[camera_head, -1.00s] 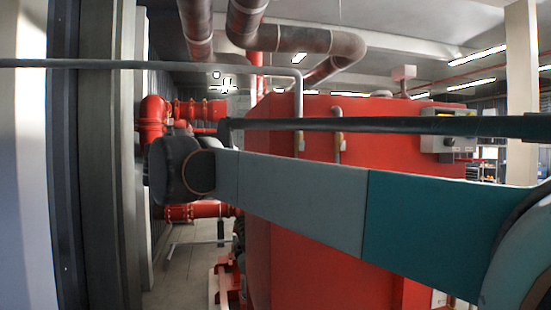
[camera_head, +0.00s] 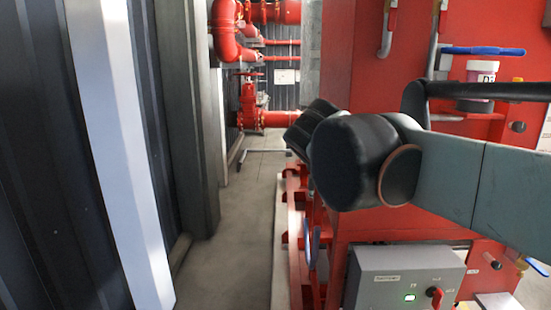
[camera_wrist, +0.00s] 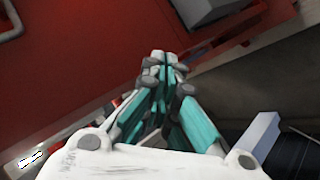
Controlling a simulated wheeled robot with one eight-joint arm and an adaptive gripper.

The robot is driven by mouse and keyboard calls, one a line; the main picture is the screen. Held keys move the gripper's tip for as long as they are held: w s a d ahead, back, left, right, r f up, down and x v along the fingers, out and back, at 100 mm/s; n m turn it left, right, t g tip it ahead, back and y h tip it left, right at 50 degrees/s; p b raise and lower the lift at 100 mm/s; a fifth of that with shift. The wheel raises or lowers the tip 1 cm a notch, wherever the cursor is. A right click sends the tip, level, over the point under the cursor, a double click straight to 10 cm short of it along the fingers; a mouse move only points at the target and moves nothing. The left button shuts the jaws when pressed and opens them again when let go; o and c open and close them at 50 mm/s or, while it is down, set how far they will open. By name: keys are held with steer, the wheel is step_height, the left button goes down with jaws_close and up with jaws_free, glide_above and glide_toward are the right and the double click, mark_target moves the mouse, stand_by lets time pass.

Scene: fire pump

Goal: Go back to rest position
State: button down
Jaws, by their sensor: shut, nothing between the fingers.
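My gripper (camera_wrist: 165,62) shows in the wrist view with its teal fingers together at the tips and nothing between them. Behind it is the red side of the pump unit, with a grey box corner at the top. In the head view my teal and grey arm comes in from the right edge across the red housing (camera_head: 350,228), its dark joint near the middle. My gripper itself cannot be made out in the head view.
A grey control box (camera_head: 385,272) with a green light and a red switch sits low on the right. Red pipes (camera_head: 228,45) stand at the back. A clear floor strip (camera_head: 228,230) runs between the dark ribbed wall (camera_head: 135,150) and the red frame (camera_head: 293,240).

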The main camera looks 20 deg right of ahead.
steer(key=s+a+f+m+y+b, duration=0.1)
steer(key=s+a+f+y+b, duration=0.1)
steer(key=f, duration=0.9)
steer(key=s+a+f+m+y+b, duration=0.1)
steer(key=s+a+f+y+b, duration=0.2)
steer(key=f, duration=0.8)
steer(key=s+a+f+m+y+b, duration=0.1)
steer(key=s+a+f+b, duration=0.4)
steer(key=f, duration=0.5)
steer(key=s+y+b, duration=0.1)
steer(key=s+b, duration=0.1)
steer(key=s, duration=0.1)
steer(key=shift+s+a+f+t+y, duration=0.2)
steer(key=shift+a+f+t+y, duration=0.1)
steer(key=shift+f, duration=0.1)
